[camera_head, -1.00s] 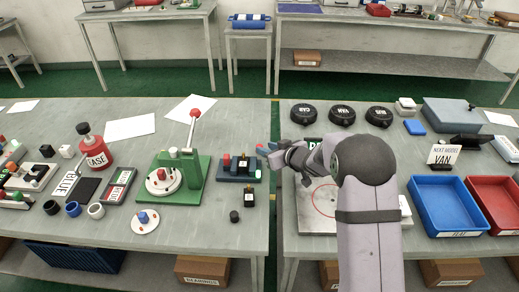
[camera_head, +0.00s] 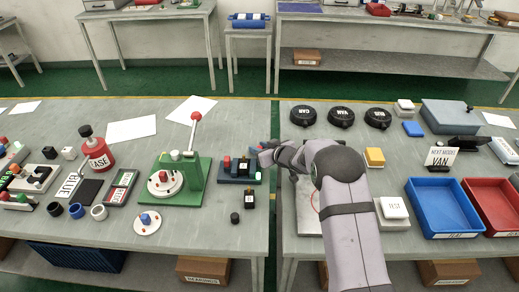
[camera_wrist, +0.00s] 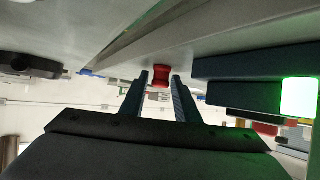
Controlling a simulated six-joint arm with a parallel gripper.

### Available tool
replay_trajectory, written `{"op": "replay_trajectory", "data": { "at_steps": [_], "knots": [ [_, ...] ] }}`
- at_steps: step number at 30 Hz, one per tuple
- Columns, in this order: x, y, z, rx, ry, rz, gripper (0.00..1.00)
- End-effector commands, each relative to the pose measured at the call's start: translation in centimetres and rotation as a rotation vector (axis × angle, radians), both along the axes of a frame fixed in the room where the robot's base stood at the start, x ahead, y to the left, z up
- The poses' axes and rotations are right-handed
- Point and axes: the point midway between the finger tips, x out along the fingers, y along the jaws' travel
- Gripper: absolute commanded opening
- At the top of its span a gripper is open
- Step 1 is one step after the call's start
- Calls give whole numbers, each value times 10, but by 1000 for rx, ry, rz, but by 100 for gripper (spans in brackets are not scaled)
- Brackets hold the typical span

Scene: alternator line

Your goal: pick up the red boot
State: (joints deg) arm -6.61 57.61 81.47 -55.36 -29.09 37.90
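In the wrist view a small red, spool-shaped piece (camera_wrist: 160,75), which looks like the red boot, shows between the tips of my two fingers. My gripper (camera_wrist: 161,82) is open, with a gap on each side of the piece; I cannot tell whether it lies between the fingertips or just beyond them. In the head view my gripper (camera_head: 263,157) is low over the gap between the two tables, beside the right end of a dark blue block (camera_head: 238,180). A red peg (camera_head: 227,162) and black pieces stand on that block; I cannot tell whether this peg is the same piece.
A green press (camera_head: 182,178) with a raised red-knobbed lever stands left of the block. A small black piece (camera_head: 235,217) lies in front. A yellow block (camera_head: 374,156), a white box (camera_head: 396,218) and a blue tray (camera_head: 414,190) are to the right.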

Motion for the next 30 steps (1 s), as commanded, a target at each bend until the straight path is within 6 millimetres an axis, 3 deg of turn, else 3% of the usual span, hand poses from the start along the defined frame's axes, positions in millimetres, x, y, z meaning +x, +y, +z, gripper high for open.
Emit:
{"op": "replay_trajectory", "data": {
  "at_steps": [7,8,11,12,23,30],
  "knots": [
    [1,1,-1,0,0,0,29],
    [1,1,-1,0,0,0,26],
    [1,0,0,0,0,0,2],
    [1,0,0,0,0,0,0],
    [1,0,2,0,-1,0,0],
    [1,0,29,-1,-4,1,0]
  ]
}}
